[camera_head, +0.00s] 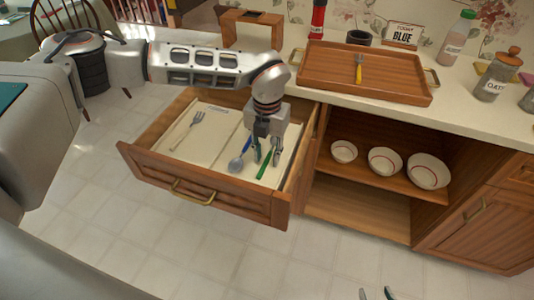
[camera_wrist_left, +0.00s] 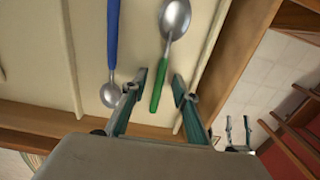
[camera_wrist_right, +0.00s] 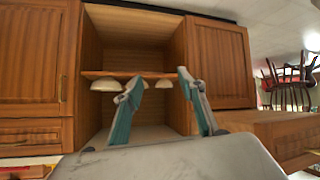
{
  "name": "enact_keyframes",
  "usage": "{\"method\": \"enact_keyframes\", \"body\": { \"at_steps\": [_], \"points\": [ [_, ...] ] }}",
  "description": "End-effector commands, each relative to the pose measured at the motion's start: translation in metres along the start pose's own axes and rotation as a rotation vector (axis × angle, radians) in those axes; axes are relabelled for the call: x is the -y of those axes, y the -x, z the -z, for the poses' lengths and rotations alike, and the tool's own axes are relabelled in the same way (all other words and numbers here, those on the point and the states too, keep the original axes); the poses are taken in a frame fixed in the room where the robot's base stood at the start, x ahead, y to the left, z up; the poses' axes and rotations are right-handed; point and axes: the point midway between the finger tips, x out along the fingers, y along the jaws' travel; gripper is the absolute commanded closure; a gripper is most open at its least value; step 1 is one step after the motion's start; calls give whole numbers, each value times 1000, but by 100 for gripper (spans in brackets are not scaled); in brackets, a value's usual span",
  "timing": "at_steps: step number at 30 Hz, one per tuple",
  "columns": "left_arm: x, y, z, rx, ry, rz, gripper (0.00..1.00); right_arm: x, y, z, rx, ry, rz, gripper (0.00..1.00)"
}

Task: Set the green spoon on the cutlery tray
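The green spoon, with a green handle and metal bowl, lies in the open drawer (camera_head: 205,193); its handle shows in the head view (camera_head: 264,165) and the whole spoon in the left wrist view (camera_wrist_left: 159,85). My left gripper (camera_head: 266,160) is over the drawer, open, with its fingers on either side of the green handle in the left wrist view (camera_wrist_left: 160,88). Whether they touch it I cannot tell. The wooden cutlery tray (camera_head: 330,75) stands on the counter with a yellow-handled fork (camera_head: 359,68) in it. My right gripper (camera_wrist_right: 160,85) is open and empty, facing the cabinet.
A blue-handled spoon (camera_head: 237,163) lies just left of the green one, and a fork (camera_head: 190,128) lies further left in the drawer. Bowls (camera_head: 385,161) stand on the cabinet shelf. A bottle (camera_head: 456,38) and a jar (camera_head: 497,75) stand right of the tray.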

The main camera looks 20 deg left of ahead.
Motion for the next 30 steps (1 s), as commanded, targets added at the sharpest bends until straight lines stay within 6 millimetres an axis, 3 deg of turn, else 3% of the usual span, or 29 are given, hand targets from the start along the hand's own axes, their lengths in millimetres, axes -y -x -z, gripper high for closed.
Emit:
{"method": "enact_keyframes", "body": {
  "at_steps": [11, 24, 30],
  "points": [
    [0, 11, -1, 3, 0, 0, 72, 0, 0, -3, 6, 0, 1, 60],
    [0, 95, -1, 5, 0, 0, 72, 0, 3, 9, -6, -8, 4, 60],
    [0, 118, 0, 1, 0, 0, 72, 2, 5, 9, -5, -11, 7, 60]
  ]
}}
